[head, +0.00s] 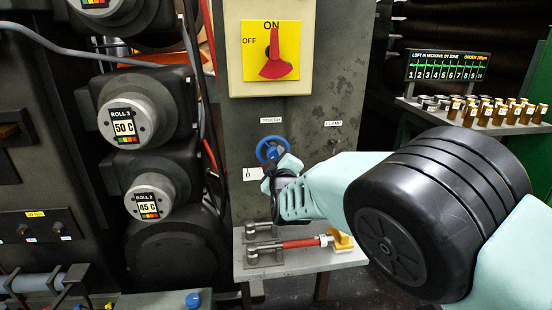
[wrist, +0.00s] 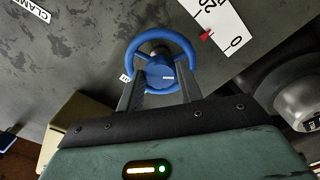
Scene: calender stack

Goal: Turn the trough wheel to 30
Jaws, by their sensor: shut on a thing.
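The blue trough wheel (head: 272,149) is on the grey panel under a "TROUGH" label (head: 271,120). In the wrist view the wheel (wrist: 162,62) is close up, with my gripper (wrist: 160,88) shut on it, a finger at each side of its lower part. In the head view my gripper (head: 277,164) hides the wheel's lower part. A white scale card (wrist: 218,22) shows "0" and part of "20". A small red pointer (wrist: 206,36) lies at the card's edge between those marks; its exact reading is unclear.
A yellow ON/OFF switch (head: 271,51) is above the wheel. A "CLAMP" label (head: 333,123) is to its right. Below, a shelf (head: 345,257) carries a red-handled tool (head: 300,243). Rolls reading 50 C (head: 124,126) and 45 C (head: 149,206) stand at left.

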